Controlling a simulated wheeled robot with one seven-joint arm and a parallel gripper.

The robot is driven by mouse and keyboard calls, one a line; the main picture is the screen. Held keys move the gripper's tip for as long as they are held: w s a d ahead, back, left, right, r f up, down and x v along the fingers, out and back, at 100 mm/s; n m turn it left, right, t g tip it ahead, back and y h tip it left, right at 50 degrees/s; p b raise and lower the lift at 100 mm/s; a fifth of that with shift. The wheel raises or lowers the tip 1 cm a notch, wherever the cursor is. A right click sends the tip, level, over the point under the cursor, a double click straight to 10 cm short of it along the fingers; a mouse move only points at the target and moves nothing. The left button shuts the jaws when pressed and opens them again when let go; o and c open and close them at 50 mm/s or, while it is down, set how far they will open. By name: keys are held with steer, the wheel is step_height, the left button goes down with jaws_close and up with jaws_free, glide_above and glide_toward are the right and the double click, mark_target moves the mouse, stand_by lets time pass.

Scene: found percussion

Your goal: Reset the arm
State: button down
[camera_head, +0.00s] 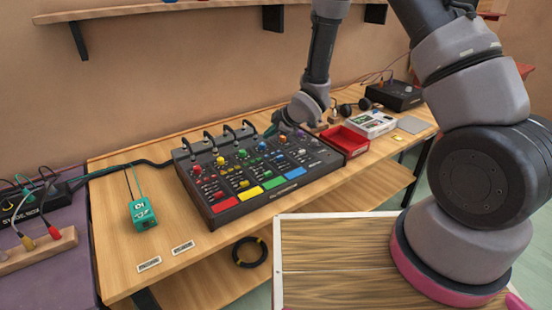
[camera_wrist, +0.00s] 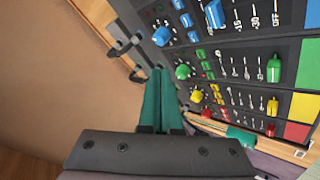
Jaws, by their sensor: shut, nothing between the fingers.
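My arm reaches in from the right of the head view. My gripper (camera_head: 271,131) is over the back part of a dark mixer panel (camera_head: 236,213) with coloured knobs and pads. In the wrist view my gripper's green fingers (camera_wrist: 160,77) are together with nothing between them. They point toward the panel's back edge, close to a green knob (camera_wrist: 182,71) and a blue knob (camera_wrist: 162,36). I cannot tell whether the fingertips touch the panel.
A red tray (camera_head: 343,140), a white box (camera_head: 371,124) and a black box (camera_head: 395,95) stand right of the panel. A green DI box (camera_head: 142,214) stands to its left. Cables arch behind the panel. A shelf (camera_head: 160,8) hangs above. The table's front left is mostly clear.

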steer(key=shift+r, duration=0.2)
steer(key=s+d+r+m+t+h, duration=0.15)
steer(key=d+r+m, duration=0.35)
steer(key=d+r, duration=0.55)
steer(key=d+r+m+h, duration=0.3)
steer(key=d+r+m, duration=0.3)
steer(key=r, duration=0.7)
steer(key=s+d+r+m, duration=0.3)
steer(key=s+r, duration=0.1)
steer(key=s, duration=0.4)
steer(key=s+d+r+m, duration=0.3)
steer(key=s+r+m, duration=0.1)
steer(key=s, duration=0.4)
steer(key=s+d+r+m, duration=0.3)
steer(key=s+r+m, duration=0.1)
steer(key=s, duration=0.5)
steer(key=shift+d+r+g, duration=0.25)
steer(key=shift+r+g, duration=0.2)
steer(key=shift+r, duration=0.25)
